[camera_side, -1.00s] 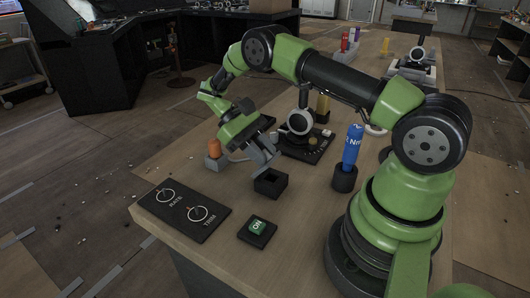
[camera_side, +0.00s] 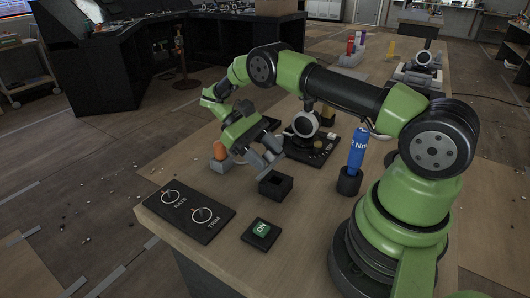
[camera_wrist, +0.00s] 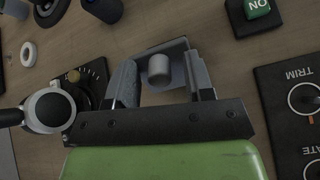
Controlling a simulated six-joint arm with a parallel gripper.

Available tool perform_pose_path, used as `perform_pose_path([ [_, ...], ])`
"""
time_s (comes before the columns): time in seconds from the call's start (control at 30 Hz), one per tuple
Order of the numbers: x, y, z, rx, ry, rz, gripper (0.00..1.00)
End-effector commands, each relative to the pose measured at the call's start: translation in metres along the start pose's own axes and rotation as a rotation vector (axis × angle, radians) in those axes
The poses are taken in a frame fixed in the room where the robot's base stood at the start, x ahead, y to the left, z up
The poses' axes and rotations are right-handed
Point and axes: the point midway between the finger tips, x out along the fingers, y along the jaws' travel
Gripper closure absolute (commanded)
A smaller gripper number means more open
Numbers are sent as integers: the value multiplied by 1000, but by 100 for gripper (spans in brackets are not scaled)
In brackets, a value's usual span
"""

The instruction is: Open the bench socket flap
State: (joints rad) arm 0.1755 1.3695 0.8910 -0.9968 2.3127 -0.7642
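A small black box (camera_side: 275,186), dark inside at its top, stands on the bench and may be the socket; I cannot make out its flap for certain. My gripper (camera_side: 267,156) is low over the bench, just behind and left of this box. In the wrist view my gripper (camera_wrist: 164,72) has its two grey fingers apart. A light grey round knob or pin (camera_wrist: 158,69) shows between them, with a visible gap on each side. A dark grey plate (camera_wrist: 172,47) lies around it. I cannot tell whether the fingers touch the plate.
An orange-topped part (camera_side: 220,151) stands close to the left of my gripper. A dial panel with a round lever (camera_side: 305,124) is behind.

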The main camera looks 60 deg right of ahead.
Motion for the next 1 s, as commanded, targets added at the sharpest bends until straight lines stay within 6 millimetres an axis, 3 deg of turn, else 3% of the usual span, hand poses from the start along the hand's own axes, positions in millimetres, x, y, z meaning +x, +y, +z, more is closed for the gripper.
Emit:
perform_pose_path([
  [0.27,-3,1,3,1,1,0,52],
  [0.7,-48,15,66,2,3,-1,52],
  [1.0,-58,18,80,1,0,0,52],
])
